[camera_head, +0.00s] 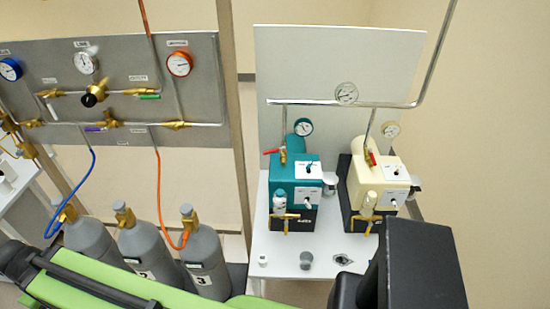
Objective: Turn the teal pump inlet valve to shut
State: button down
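The teal pump (296,172) stands on the white bench, left of a cream pump. A thin pipe comes down to its back left from a horizontal pipe. At the foot of that pipe is a small brass valve (283,157) with a red lever (271,151). The lever points left, roughly crosswise to the pipe. This looks like the pump's inlet valve; I cannot read a label on it. A brass fitting (285,216) sits at the pump's front. No gripper fingers show, and nothing is seen touching the teal pump or its red lever.
The cream pump (386,172) has a similar red lever (371,158). Small items stand along the front of the white bench (275,245). Gas cylinders (205,262) and a grey gauge panel (130,70) are at left. Green and black parts, probably mine, fill the lower foreground.

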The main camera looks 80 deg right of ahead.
aim_at(284, 148)
jog(key=z, duration=1.35)
jog(key=k, duration=1.4)
jog(key=u, duration=0.45)
jog(key=i, duration=1)
jog(key=u, duration=0.05)
